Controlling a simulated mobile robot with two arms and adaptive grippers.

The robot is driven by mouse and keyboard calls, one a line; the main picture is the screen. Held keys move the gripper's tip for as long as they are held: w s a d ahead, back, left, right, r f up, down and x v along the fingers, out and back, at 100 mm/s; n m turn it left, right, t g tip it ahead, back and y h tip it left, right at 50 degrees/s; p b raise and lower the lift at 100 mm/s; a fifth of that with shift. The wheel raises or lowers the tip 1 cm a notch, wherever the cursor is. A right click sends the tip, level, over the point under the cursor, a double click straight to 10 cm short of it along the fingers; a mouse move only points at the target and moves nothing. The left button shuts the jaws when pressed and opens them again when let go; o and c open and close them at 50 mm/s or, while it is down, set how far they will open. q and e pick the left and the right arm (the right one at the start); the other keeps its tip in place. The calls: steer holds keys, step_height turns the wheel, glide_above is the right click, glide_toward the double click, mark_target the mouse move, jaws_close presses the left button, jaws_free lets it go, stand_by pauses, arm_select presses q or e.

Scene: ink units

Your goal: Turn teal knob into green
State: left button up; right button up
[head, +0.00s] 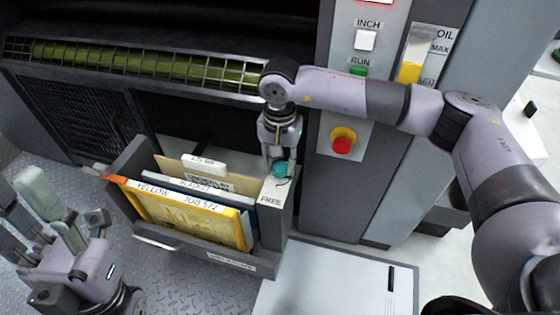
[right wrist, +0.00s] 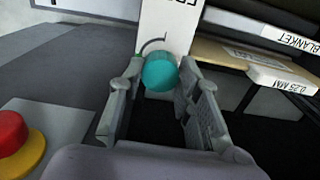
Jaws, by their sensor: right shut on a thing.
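The teal knob (right wrist: 160,72) sits on the pale end panel of the pull-out rack, with a thin dark arc around part of it. A small green mark (right wrist: 138,52) shows just left of the knob in the right wrist view. In the head view the knob (head: 280,169) shows under my right gripper (head: 278,158), which reaches down from above. My right gripper is shut on the knob, one finger on each side in the right wrist view. My left gripper (head: 45,225) is open and empty at the lower left, away from the rack.
The rack (head: 262,262) holds upright plates and sheets, including a yellow one (head: 190,222). A red stop button (head: 342,144) on a yellow base is right of my right gripper. A machine with a caged green roller (head: 150,62) stands behind. Pale flat surface (head: 330,285) lies front right.

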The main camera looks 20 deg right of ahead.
mark_target(280, 166)
steer(key=o, duration=1.1)
steer(key=shift+o, duration=0.2)
steer(key=shift+r, duration=0.1)
step_height(280, 166, up, 12)
